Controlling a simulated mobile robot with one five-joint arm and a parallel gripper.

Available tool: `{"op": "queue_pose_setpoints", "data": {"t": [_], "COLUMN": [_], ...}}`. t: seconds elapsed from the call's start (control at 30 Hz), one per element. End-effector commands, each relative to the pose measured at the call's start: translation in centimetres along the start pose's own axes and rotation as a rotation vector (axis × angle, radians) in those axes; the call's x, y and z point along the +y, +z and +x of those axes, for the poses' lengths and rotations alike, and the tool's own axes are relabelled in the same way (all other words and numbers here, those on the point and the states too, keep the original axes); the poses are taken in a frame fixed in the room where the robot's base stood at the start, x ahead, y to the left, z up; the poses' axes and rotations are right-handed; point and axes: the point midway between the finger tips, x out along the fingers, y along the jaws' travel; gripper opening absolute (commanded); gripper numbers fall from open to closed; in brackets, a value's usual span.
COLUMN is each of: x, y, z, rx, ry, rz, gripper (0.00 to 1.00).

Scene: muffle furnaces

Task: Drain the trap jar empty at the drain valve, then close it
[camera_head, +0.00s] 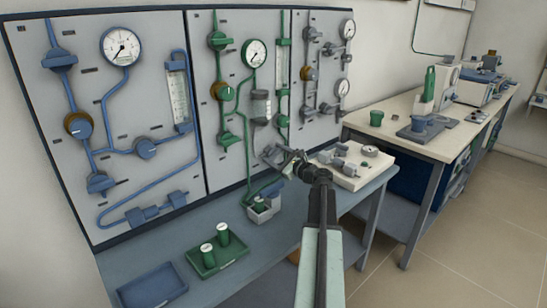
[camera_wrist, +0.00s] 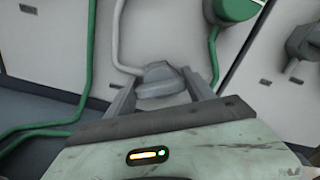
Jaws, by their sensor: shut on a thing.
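The trap jar (camera_head: 261,107), grey-capped and cylindrical, is fixed on the middle panel beside the green pipes. Its liquid level is too small to tell. A grey tube runs down from it, and in the wrist view a grey tube (camera_wrist: 119,40) bends to a grey knob, which I take as the drain valve (camera_wrist: 158,82). My gripper (camera_head: 279,156) is at the panel below the jar. In the wrist view its two fingers (camera_wrist: 160,92) are shut on the knob, one at each side. How far the valve is turned cannot be told.
Below stand a grey box (camera_head: 264,214) and a green tray (camera_head: 217,262) with two green-and-white jars. A blue tray (camera_head: 152,287) lies at the left. A pale block with grey fittings (camera_head: 352,172) is right of my gripper. Green pipes pass close by.

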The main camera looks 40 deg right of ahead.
Motion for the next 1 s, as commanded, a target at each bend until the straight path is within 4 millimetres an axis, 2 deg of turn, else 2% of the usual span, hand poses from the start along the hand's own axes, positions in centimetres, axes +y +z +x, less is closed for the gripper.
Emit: {"op": "queue_pose_setpoints", "data": {"t": [0.7, 1.0], "x": [0.22, 0.25], "y": [0.04, -0.04], "z": [0.12, 0.10], "rx": [-0.003, -0.002], "ry": [-0.002, -0.002], "rz": [-0.670, -0.898], "gripper": [0.21, 0.21]}}
